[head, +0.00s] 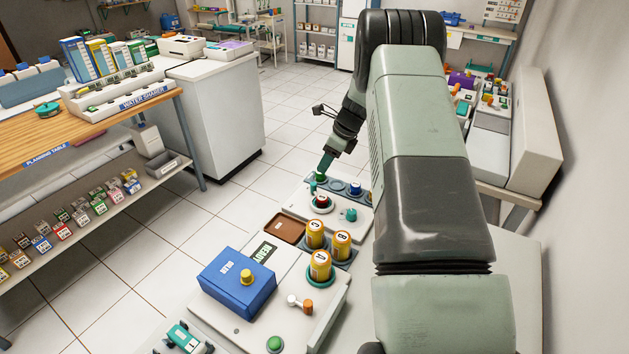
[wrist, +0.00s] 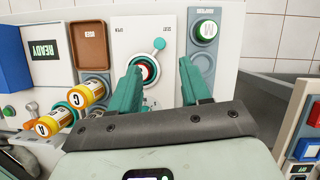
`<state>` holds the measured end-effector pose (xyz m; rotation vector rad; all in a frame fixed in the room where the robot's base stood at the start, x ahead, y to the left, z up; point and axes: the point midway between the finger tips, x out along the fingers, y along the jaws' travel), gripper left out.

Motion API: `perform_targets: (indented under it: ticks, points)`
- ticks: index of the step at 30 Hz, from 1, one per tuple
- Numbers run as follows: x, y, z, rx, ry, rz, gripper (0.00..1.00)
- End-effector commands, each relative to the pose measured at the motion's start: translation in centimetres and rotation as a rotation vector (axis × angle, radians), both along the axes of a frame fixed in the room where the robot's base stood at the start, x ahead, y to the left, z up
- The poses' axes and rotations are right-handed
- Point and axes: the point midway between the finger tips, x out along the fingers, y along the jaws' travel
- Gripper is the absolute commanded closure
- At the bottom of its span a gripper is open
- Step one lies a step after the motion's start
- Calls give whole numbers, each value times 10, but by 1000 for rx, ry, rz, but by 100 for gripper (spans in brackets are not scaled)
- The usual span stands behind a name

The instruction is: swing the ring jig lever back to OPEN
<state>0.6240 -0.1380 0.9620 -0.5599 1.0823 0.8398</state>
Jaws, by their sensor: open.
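The left finger covers part of the ring. I cannot tell whether either finger touches the lever. In the head view the jig (head: 320,203) sits just below my gripper (head: 325,167).
A green-topped item (wrist: 205,30) stands in a grey holder right of the jig. A brown tray (wrist: 90,45) and several yellow vials (wrist: 87,94) are to the left. A blue box (head: 238,280) stands farther along the bench. The tiled floor lies beyond the panel.

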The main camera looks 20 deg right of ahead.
Motion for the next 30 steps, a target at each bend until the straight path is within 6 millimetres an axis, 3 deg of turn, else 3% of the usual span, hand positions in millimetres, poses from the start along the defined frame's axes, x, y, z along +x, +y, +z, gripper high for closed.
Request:
perform_targets:
  ticks: [9, 15, 28, 30]
  points:
    - [12, 20, -55, 0, 2, 4, 53]
    - [18, 28, -80, -1, 1, 4, 53]
    - [21, 32, -89, -1, 0, 5, 53]
    - [21, 31, -89, -1, 0, 5, 64]
